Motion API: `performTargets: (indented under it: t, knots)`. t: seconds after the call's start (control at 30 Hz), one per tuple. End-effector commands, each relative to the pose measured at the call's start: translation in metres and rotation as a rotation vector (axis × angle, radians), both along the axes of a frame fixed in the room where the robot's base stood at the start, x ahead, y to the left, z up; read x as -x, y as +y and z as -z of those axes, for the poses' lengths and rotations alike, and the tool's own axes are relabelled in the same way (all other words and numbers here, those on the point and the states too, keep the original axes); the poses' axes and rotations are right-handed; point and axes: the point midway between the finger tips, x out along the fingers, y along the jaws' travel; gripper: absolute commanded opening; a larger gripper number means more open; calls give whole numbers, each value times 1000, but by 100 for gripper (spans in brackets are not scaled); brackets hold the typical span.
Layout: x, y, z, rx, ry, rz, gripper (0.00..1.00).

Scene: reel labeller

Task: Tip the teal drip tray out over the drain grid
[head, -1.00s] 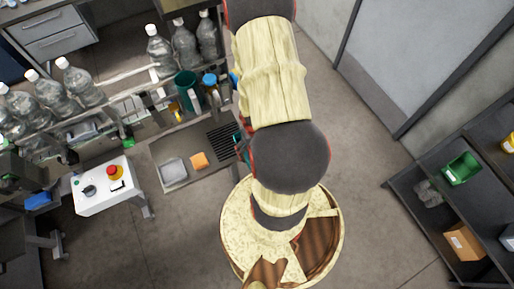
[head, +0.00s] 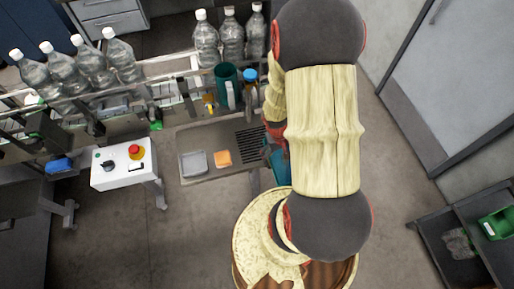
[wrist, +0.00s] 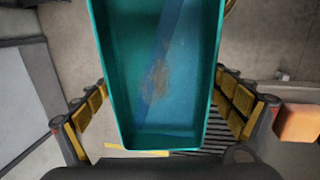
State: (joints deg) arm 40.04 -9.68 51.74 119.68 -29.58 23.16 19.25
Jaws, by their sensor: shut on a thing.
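The teal drip tray (wrist: 160,132) fills the middle of the wrist view, its open top facing the camera. A brownish patch shows on its floor. My gripper (wrist: 163,98) is shut on the tray, with yellow-padded fingers along its two long sides. In the head view a part of the teal tray (head: 280,166) shows beside my arm, which hides the rest. The dark slatted drain grid (head: 252,144) lies in the counter just left of the tray. In the wrist view the grid (wrist: 196,153) shows partly below the tray's near end.
An orange sponge (head: 222,158) and a grey dish (head: 193,163) lie on the counter left of the grid. A white control box (head: 124,165) is at left.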

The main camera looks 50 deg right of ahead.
Motion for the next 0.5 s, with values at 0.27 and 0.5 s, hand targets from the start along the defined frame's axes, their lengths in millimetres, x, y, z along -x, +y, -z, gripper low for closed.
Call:
performTargets:
  t: [0.27,0.5]
  knots:
    - [-3,0,0,18,16,-5,57]
    - [-3,1,-8,76,90,-2,57]
